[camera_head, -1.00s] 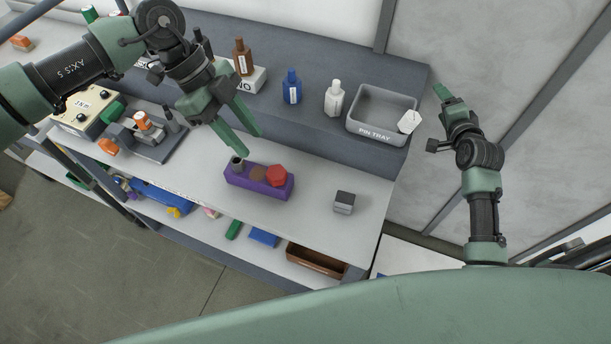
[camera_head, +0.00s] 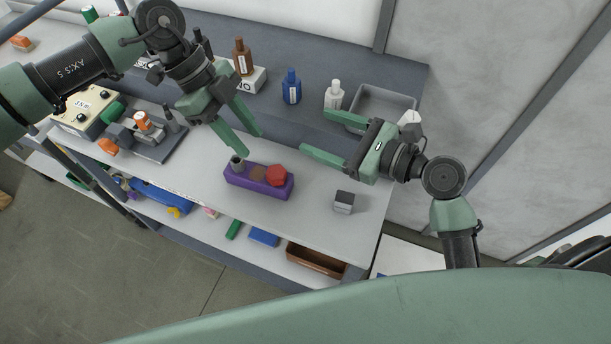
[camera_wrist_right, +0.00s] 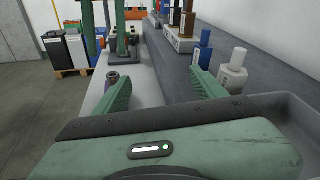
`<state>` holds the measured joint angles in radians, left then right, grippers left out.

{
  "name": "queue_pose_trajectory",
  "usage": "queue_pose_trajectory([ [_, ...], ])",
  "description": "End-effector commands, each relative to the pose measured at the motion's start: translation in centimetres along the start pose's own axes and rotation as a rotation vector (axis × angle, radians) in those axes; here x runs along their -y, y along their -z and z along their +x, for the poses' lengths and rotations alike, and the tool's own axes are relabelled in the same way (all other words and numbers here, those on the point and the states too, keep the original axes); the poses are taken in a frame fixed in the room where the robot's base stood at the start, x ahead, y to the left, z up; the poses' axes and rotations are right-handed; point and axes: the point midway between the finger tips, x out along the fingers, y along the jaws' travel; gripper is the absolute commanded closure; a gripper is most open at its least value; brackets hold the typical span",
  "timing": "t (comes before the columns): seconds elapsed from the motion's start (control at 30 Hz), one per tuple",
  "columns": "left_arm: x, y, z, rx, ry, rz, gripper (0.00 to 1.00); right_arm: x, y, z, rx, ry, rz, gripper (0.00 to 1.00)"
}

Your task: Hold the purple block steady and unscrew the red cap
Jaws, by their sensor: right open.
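The purple block (camera_head: 248,187) lies on the workbench near its front edge. The red cap (camera_head: 277,175) sits on its right part, with a brown round spot (camera_head: 258,173) in the middle and a grey ring-like post (camera_head: 237,163) at its left end. My left gripper (camera_head: 242,143) is open, its fingers pointing down just above and behind the block's left end, apart from it. My right gripper (camera_head: 314,132) is open and empty, right of the block and above the bench, fingers pointing left. Its two fingers (camera_wrist_right: 160,88) also show in the right wrist view.
A grey pin tray (camera_head: 392,100) stands on the raised rear shelf, partly hidden by my right gripper. Blue (camera_head: 291,87) and white (camera_head: 334,95) bottles stand beside it. A small grey block (camera_head: 344,201) lies right of the purple block. A fixture (camera_head: 146,138) stands at left.

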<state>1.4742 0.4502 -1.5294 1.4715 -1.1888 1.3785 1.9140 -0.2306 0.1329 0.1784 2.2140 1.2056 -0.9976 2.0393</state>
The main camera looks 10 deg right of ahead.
Motion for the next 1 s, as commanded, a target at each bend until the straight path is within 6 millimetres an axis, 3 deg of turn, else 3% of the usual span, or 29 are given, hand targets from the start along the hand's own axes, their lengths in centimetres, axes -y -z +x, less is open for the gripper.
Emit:
queue_pose_trajectory([
  [0.1,0.0,0.0,0.0,0.000,0.000,0.000,0.64,-4.2,2.7,1.0,-0.090,-0.141,0.059,0.29],
  [0.3,0.0,0.0,0.0,0.000,0.000,0.000,0.64,-7.8,5.2,1.3,-0.180,-0.253,0.116,0.29],
  [0.53,0.0,0.0,0.0,0.000,0.000,0.000,0.64,-8.8,5.9,3.0,-0.192,-0.268,0.129,0.29],
  [1.0,0.0,0.0,0.0,0.000,0.000,0.000,0.64,-11.0,7.3,10.9,-0.192,-0.266,0.127,0.29],
])
